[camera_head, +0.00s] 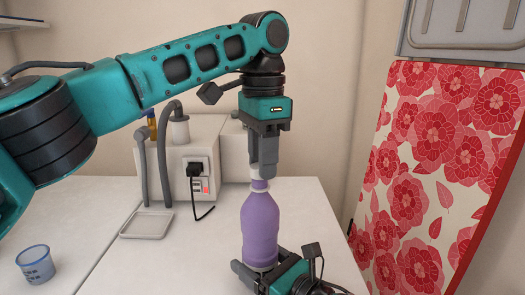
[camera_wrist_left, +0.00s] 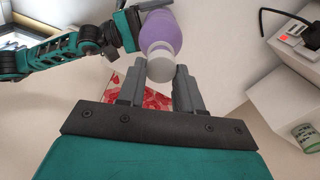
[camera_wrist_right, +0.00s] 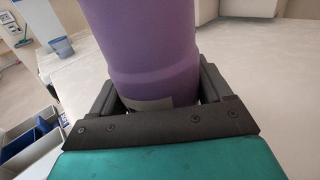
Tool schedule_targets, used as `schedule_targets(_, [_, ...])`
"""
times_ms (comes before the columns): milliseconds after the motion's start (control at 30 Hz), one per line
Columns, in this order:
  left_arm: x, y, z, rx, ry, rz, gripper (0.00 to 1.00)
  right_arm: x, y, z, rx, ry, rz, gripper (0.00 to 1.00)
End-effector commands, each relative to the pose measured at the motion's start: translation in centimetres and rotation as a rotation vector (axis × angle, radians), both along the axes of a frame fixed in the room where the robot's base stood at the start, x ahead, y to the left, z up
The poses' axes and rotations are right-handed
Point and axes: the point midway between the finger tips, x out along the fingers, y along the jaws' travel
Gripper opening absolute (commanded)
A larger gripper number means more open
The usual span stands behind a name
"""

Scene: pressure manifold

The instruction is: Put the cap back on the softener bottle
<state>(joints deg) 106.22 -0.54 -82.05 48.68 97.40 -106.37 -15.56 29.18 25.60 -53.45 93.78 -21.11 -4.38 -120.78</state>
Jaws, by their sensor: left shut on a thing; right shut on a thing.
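The purple softener bottle (camera_head: 260,228) stands upright on the white table in the head view, with a pale ring around its neck. My right gripper (camera_head: 262,268) is shut on its lower body; in the right wrist view the bottle (camera_wrist_right: 140,45) fills the space between the fingers (camera_wrist_right: 158,95). My left gripper (camera_head: 262,172) points straight down over the bottle's top. In the left wrist view its fingertips (camera_wrist_left: 160,72) are on both sides of the white cap (camera_wrist_left: 160,62), in line with the bottle (camera_wrist_left: 160,30). Whether the cap is seated on the neck cannot be told.
A white appliance (camera_head: 205,150) with hoses and a black plug stands at the back. A shallow tray (camera_head: 147,224) lies in front of it. A blue measuring cup (camera_head: 36,262) stands at the left. A red floral panel (camera_head: 425,170) is at the right. The table's middle left is free.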

Motion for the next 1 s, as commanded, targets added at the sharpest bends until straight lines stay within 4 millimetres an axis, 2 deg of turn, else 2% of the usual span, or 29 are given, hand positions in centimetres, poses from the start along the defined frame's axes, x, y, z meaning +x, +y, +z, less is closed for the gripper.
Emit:
schedule_targets(467, [0.0,0.0,0.0,-0.001,0.0,0.0,0.07,0.0,0.0,0.0,0.001,0.001,0.0,0.24])
schedule_targets(1000, [0.0,0.0,-1.1,-0.001,0.001,0.0,0.07,0.0,0.0,0.0,0.001,0.001,0.0,0.24])
